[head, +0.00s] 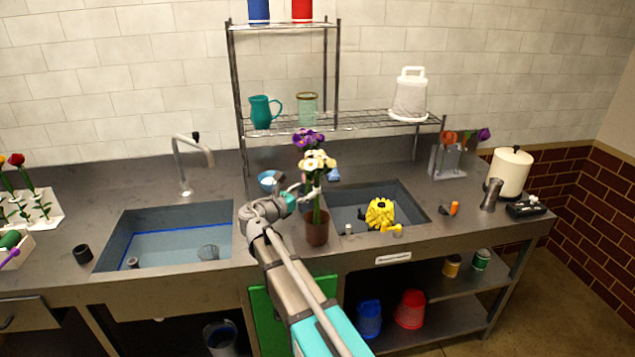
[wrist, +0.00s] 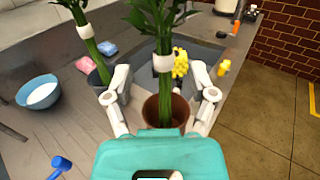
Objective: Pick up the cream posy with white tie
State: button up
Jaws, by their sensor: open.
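The cream posy (head: 318,160) stands upright in a brown pot (head: 316,230) on the counter, left of the right sink. In the wrist view its green stems (wrist: 164,95) run down into the pot, with a white tie (wrist: 163,62) around them; the flower heads are out of that view. My gripper (head: 300,197) is open beside the stems. In the wrist view my gripper (wrist: 160,75) has its fingers on either side of the stems, with gaps showing. I cannot tell whether the stems are fully between the fingertips.
Purple flowers (head: 307,137) show just behind the cream heads. A second stem bunch with a white tie (wrist: 85,31) stands close at left. A blue bowl (head: 268,180) is behind my gripper. A yellow thing (head: 380,212) is at the right sink. The wire rack (head: 340,123) stands behind.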

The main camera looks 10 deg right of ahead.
aim_at(314, 186)
jog(key=shift+x, duration=2.6)
jog(key=shift+s+d, duration=0.1)
jog(key=shift+s, duration=0.05)
grip_shut()
